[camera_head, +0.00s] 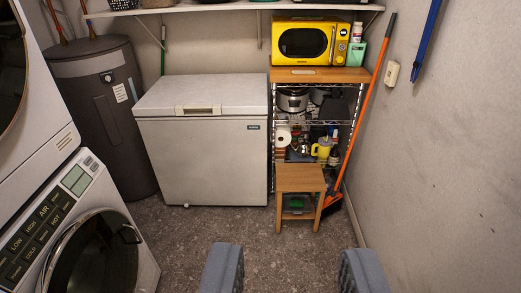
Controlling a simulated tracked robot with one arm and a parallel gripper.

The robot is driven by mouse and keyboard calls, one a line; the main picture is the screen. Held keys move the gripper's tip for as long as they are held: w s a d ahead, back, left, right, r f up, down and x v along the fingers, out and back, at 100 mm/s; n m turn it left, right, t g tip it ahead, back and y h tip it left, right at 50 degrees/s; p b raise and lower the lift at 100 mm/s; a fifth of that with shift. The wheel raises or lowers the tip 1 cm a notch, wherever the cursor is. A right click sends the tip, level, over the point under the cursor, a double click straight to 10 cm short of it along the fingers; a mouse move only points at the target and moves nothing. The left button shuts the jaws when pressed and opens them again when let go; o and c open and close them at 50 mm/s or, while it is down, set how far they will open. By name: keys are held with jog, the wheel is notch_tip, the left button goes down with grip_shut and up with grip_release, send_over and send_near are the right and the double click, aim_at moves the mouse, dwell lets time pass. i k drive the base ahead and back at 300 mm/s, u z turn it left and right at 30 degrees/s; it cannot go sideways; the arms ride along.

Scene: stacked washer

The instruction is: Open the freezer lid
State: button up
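The white chest freezer (201,160) stands against the back wall, left of centre. Its lid (180,92) is down and looks closed. A handle (198,110) sits at the middle of the lid's front edge. My gripper (292,275) shows at the bottom of the view, with two grey fingers spread wide apart. Nothing is between the fingers, and they are well in front of the freezer, not touching it.
A stacked washer and dryer (80,190) stand at the left, beside a dark water heater (100,110). A wooden stool (300,180) and wire shelf with a yellow microwave (305,43) stand right of the freezer. An orange broom (366,101) leans there. The floor (195,232) before the freezer is clear.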

aim_at(229, 93)
jog(key=u, duration=0.1)
jog(key=i, duration=1.25)
jog(key=u, duration=0.4)
jog(key=i, duration=1.7)
jog(key=u, duration=0.2)
